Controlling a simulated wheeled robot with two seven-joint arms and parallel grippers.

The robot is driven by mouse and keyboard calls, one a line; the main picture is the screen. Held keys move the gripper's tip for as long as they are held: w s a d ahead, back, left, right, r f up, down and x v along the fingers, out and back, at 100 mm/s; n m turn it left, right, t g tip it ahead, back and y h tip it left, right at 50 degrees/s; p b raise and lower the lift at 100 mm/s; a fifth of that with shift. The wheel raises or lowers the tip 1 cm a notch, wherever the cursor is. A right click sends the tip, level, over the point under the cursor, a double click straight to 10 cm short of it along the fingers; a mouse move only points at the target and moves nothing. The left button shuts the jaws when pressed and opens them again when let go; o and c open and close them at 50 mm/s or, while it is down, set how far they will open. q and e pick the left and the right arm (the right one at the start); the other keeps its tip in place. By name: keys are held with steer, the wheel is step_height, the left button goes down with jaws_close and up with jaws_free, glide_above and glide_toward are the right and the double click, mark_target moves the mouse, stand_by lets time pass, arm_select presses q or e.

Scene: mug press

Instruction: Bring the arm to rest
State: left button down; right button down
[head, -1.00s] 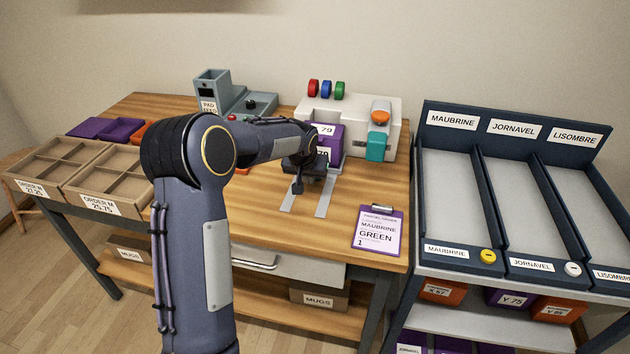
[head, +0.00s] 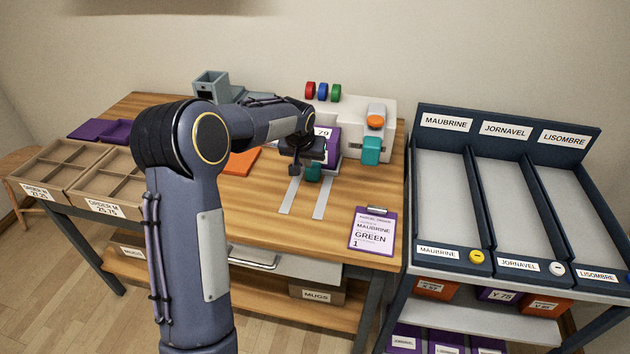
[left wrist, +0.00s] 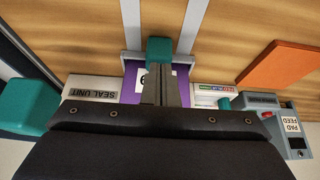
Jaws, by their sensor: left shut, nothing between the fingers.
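My left gripper (head: 296,168) is above the workbench, in front of the white machine. In the left wrist view its fingers (left wrist: 166,88) are together with nothing between them. Just beyond the fingertips there is a teal block (left wrist: 159,50), which also shows in the head view (head: 313,172) beside the gripper. Behind it is a purple block (head: 333,147) with a number label, partly hidden by my gripper and also visible in the left wrist view (left wrist: 133,84). My left arm hides part of the bench. My right gripper is not in view.
The white machine (head: 350,112) has coloured rolls on top and a teal part (head: 371,150). An orange mat (head: 241,163) lies on the bench. Divided order trays (head: 62,170) stand left. A clipboard (head: 373,230) lies front right. A labelled rack (head: 450,190) stands right.

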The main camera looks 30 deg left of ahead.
arm_select(q)
steer(key=s+d+r+h, duration=0.1)
steer(key=s+d+r, duration=0.2)
steer(key=s, duration=0.6)
steer(key=s+d+r+h, duration=0.15)
steer(key=s+r, duration=0.25)
steer(key=s, duration=0.5)
steer(key=s+d+r+h, duration=0.1)
steer(key=s+d+r, duration=0.25)
steer(key=s, duration=0.55)
steer(key=s+d+f, duration=0.2)
steer(key=s+d, duration=0.1)
steer(key=s, duration=0.2)
steer(key=s+d+f+m+h, duration=0.1)
steer(key=s+d+f, duration=0.1)
steer(key=s, duration=0.4)
steer(key=shift+s+d+f+t+p, duration=0.2)
steer(key=shift+d+t+p, duration=0.1)
steer(key=shift+d, duration=0.15)
